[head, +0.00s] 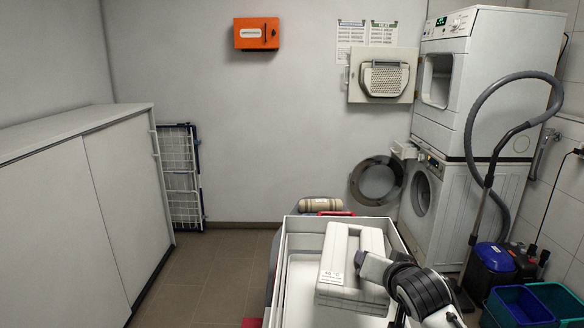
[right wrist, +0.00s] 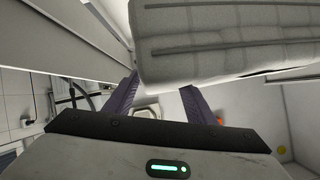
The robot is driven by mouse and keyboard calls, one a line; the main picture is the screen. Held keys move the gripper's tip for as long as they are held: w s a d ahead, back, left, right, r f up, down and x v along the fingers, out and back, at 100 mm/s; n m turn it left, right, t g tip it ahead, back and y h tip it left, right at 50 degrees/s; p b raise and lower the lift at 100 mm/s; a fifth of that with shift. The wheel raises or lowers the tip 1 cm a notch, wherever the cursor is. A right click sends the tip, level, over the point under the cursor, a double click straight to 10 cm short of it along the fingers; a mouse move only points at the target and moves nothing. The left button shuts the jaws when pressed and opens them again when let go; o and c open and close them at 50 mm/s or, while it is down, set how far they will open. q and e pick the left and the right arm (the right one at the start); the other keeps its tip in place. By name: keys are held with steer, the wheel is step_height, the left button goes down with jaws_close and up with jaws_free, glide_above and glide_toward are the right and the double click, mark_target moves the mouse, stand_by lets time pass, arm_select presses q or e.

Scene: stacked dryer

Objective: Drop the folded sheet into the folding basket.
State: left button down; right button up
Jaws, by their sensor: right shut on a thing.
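The folded sheet (head: 352,245) is a thick white block with a small printed label on its near side. It is over a white open-topped box (head: 285,262), which may be the folding basket; I cannot tell for sure. My right gripper (head: 362,262) is shut on the sheet's near right side. In the right wrist view the sheet (right wrist: 230,38) is pale and textured with dark bands, and my right gripper (right wrist: 160,86) has a finger on either side of its lower corner. Whether the sheet touches the box floor is hidden. My left gripper is out of view.
A beige roll (head: 320,204) lies beyond the box. The stacked dryer (head: 492,75) stands above a washer (head: 450,210) with its round door (head: 377,181) open. A vacuum (head: 492,264) and coloured bins (head: 520,306) are at right. A wire rack (head: 178,175) leans beside the white cabinet (head: 125,200).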

steer(key=shift+f, duration=2.65)
steer(key=o, duration=1.5)
steer(key=shift+o, duration=0.2)
steer(key=shift+s+f, duration=0.1)
steer(key=shift+f, duration=0.05)
step_height(320, 180, up, 10)
steer(key=shift+r, duration=0.15)
